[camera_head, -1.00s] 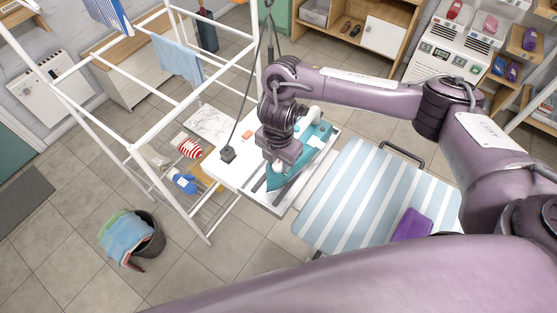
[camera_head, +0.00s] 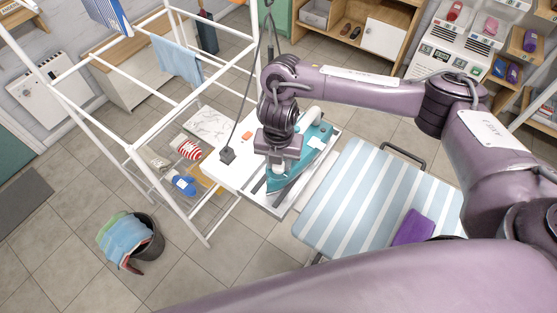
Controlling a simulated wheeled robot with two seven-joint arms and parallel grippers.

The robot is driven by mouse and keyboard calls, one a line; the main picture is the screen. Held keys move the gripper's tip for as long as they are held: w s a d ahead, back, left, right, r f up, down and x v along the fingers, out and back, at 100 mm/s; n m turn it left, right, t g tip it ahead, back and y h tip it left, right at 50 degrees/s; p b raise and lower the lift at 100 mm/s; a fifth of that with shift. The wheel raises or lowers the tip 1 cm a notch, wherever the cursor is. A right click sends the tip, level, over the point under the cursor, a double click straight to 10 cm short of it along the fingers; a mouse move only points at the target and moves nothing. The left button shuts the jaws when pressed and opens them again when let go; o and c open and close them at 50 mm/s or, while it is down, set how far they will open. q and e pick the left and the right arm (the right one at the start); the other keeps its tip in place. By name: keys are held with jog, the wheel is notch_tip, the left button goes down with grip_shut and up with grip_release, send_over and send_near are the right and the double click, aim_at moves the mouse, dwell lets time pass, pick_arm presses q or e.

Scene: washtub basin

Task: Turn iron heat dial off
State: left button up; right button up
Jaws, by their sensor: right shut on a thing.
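The teal iron (camera_head: 300,162) with a white handle rests on the white stand (camera_head: 230,172) near the middle of the head view. My right gripper (camera_head: 276,180) is over the iron's left side and points down onto it. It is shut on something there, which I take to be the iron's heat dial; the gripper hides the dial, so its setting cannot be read. My left gripper is out of view.
A striped ironing board (camera_head: 365,200) with a folded purple cloth (camera_head: 413,227) stands to the right. A white drying rack (camera_head: 135,150) is on the left. A laundry bucket (camera_head: 149,240) is on the floor.

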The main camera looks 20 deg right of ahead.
jog(key=o, duration=1)
jog(key=shift+c, duration=0.2)
jog(key=shift+r+p, duration=0.4)
jog(key=shift+r, duration=3.55)
